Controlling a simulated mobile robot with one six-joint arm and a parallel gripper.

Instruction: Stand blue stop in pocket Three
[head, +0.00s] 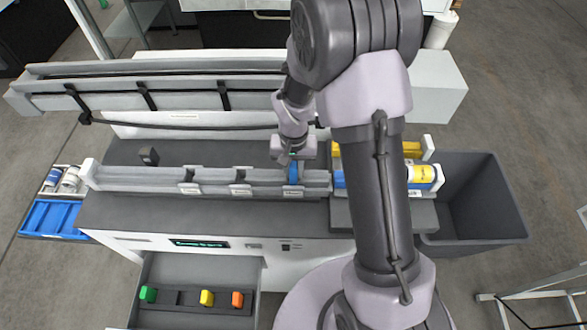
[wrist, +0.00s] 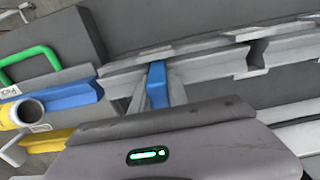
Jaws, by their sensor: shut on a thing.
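The blue stop (head: 293,172) stands upright at the rightmost of the three labelled places on the long grey rail (head: 215,178); the label is too small to read. My gripper (head: 292,160) is above the rail and shut on the blue stop. In the wrist view the blue stop (wrist: 157,85) shows between my two fingers (wrist: 157,95), against the rail. Its lower end is hidden, so I cannot tell whether it is fully seated in the pocket.
An open drawer (head: 170,270) at the front holds green (head: 148,293), yellow (head: 207,298) and orange (head: 237,299) stops. A dark bin (head: 480,225) stands at right. A white-and-yellow cylinder (head: 421,173) lies right of the rail. A dark block (head: 148,156) sits behind the rail.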

